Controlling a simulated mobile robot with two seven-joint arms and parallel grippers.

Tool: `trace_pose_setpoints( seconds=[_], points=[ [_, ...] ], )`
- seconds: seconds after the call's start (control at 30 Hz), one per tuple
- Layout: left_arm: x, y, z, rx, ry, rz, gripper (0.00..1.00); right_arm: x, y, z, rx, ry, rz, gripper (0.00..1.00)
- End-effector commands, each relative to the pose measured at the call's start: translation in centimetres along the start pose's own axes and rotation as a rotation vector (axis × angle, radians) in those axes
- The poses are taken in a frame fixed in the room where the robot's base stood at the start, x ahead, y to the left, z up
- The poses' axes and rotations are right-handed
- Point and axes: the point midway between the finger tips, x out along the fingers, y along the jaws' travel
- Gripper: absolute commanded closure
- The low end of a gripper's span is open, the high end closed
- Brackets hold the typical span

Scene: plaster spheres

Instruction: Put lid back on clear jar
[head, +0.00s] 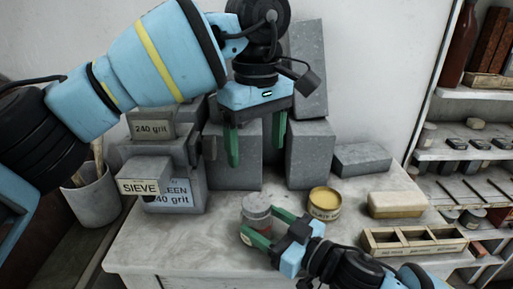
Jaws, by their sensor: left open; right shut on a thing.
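A small round jar (257,205) with a grey top and a reddish lower part stands near the front of the worktop. I cannot tell whether its grey top is a lid or the open mouth. My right gripper (258,221) comes in from the lower right and is shut on the jar, one green finger on each side. My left gripper (255,158) hangs open and empty above the back of the worktop, in front of grey blocks, higher than the jar. I cannot make out a separate lid.
A round yellow tin (324,204) stands right of the jar. A tan block (397,205) and a divided wooden tray (414,241) lie further right. Grey blocks (310,155) and labelled boxes (145,175) line the back and left. The worktop (170,245) is clear at front left.

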Motion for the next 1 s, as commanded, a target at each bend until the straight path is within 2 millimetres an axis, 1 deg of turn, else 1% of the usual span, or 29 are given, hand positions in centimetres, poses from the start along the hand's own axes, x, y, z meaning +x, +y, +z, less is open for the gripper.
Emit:
trace_pose_setpoints(
  seconds=[0.13,0.17,0.33,0.57,0.67,0.77,1.0],
  points=[
    [0.0,0.0,0.0,0.000,0.000,0.000,0.24,0.0,0.0,0.0,0.000,0.000,0.000,1.00],
    [0.0,0.0,0.0,0.000,0.000,0.000,0.24,0.0,0.0,0.0,0.000,0.000,0.000,0.37],
    [0.1,0.0,0.0,0.000,0.000,0.000,0.24,0.0,0.0,0.0,0.000,0.000,0.000,0.15],
    [0.1,0.0,0.0,0.000,0.000,0.000,0.24,0.0,0.0,0.0,0.000,0.000,0.000,0.14],
    [0.1,0.0,0.0,0.000,-0.001,0.000,0.24,-0.3,0.0,0.1,0.001,-0.001,0.001,0.14],
    [0.4,0.1,-0.1,0.000,-0.003,-0.003,0.24,-1.3,0.0,0.2,0.002,-0.002,0.001,0.14],
    [1.5,0.2,-0.3,0.000,-0.015,-0.012,0.24,-5.1,0.0,0.3,0.002,-0.004,0.000,0.14]
  ],
)
